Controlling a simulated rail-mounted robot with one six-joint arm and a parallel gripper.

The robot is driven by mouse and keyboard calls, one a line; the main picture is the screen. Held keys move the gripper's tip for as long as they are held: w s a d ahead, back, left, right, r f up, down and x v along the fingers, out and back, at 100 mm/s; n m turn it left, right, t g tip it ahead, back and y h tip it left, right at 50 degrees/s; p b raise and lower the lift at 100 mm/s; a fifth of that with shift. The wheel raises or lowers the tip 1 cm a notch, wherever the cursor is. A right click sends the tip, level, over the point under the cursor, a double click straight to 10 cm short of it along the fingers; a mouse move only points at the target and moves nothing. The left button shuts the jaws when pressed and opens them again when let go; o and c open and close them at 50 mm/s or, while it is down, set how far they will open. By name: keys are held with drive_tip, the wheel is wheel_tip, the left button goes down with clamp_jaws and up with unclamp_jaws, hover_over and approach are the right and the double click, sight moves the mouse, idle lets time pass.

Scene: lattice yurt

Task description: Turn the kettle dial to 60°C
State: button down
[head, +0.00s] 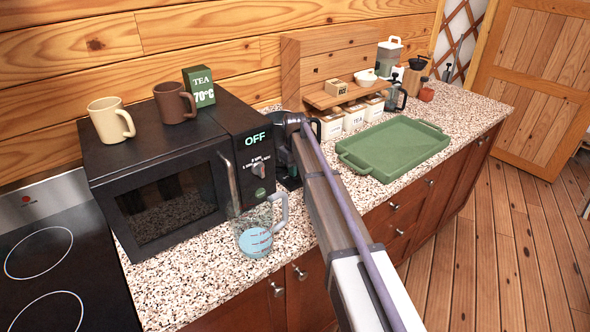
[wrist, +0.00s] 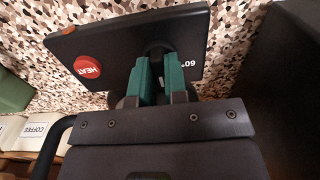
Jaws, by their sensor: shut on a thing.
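The kettle's black base panel (wrist: 110,52) fills the upper part of the wrist view. In the head view the dark kettle (head: 284,160) stands right of the microwave, largely hidden behind my arm.
The black microwave (head: 165,200) stands close left, with mugs and a green box (head: 200,88) reading "TEA 70°C" on top. A measuring jug (head: 256,238) with blue liquid stands in front. A green tray (head: 395,148) and canisters (head: 354,116) are to the right.

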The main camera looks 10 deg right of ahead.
drive_tip(key=shift+n, duration=0.3)
drive_tip(key=n, duration=0.9)
idle(0.5)
drive_tip(key=c, duration=1.1)
unclamp_jaws()
drive_tip(key=shift+c, duration=0.2)
